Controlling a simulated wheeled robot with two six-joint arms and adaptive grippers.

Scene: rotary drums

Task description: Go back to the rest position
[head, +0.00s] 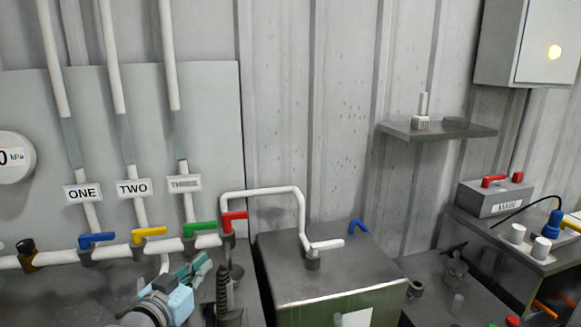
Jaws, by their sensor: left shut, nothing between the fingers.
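My left gripper (204,262) shows in the head view at the lower left, with teal fingers and a light blue body. Its fingers are shut with nothing between them. It is in front of the white pipe, below the green valve handle (200,228), and I cannot tell how far apart they are. My right gripper is not in view.
Blue (97,239), yellow (149,232) and red (234,217) valve handles line the pipe. A dark ribbed upright part (222,290) stands right of my gripper. A metal box (330,270) stands in the middle. A shelf (440,131) and wall cabinet (525,42) are at right.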

